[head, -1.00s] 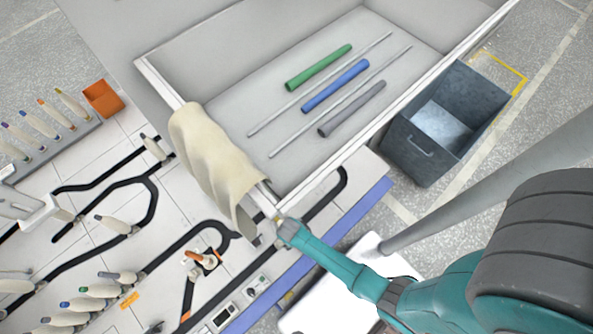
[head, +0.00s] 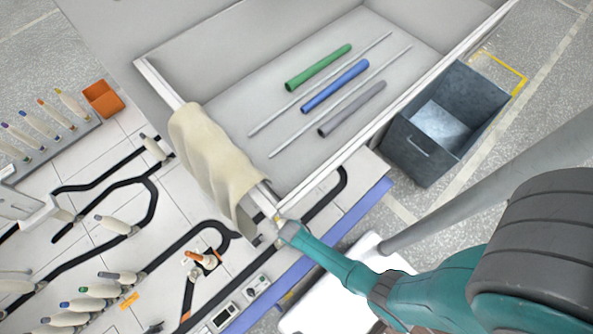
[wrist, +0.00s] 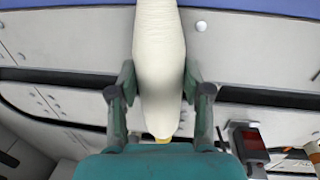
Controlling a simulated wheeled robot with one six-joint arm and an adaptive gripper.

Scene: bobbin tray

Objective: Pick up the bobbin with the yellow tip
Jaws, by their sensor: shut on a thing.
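The cream bobbin (wrist: 160,55) lies lengthwise between the two fingers of my gripper (wrist: 159,85) in the wrist view. A small part of its yellow tip (wrist: 162,140) shows at the near end, by the gripper's palm. Both fingers press its sides, so the gripper is shut on it. In the head view my gripper (head: 281,226) is near the front left corner of the big drawer-like tray, beside a draped cream cloth. The bobbin is mostly hidden there.
The cream cloth (head: 208,150) hangs over the left wall of the white tray (head: 365,150), which holds coloured tubes and thin rods. Several other bobbins stand in a rack (head: 50,150) and along black tracks at left. A grey bin (head: 408,150) stands at right.

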